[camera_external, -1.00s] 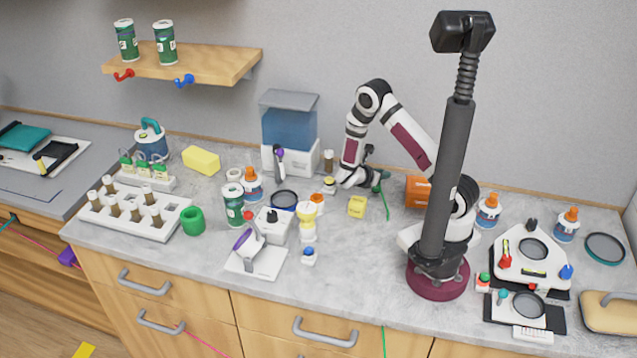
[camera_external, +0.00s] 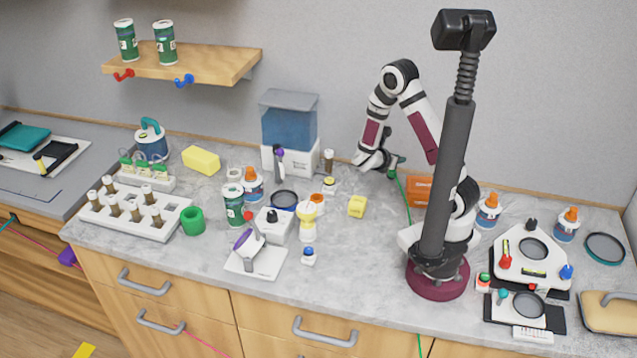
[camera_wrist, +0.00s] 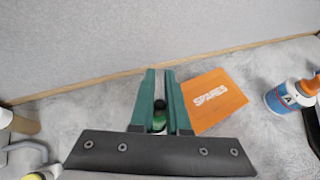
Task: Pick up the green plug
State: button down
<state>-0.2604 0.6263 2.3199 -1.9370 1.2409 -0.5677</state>
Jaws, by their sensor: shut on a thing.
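My gripper (camera_external: 392,164) is above the back of the counter, to the left of the orange box. Its two teal fingers also show in the wrist view (camera_wrist: 160,100). They are shut on the green plug (camera_wrist: 159,122), whose dark top and green body show between them. In the external view the plug is too small to tell clearly from the fingers.
The orange box marked SPARES (camera_wrist: 213,100) stands close to the right of the fingers; it also shows in the external view (camera_external: 419,190). The wall is close behind.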

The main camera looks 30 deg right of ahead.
jog(key=s+d+r, duration=0.4)
jog(key=s+d, duration=0.1)
jog(key=shift+d+r, duration=0.15)
jog(key=shift+d, duration=0.05)
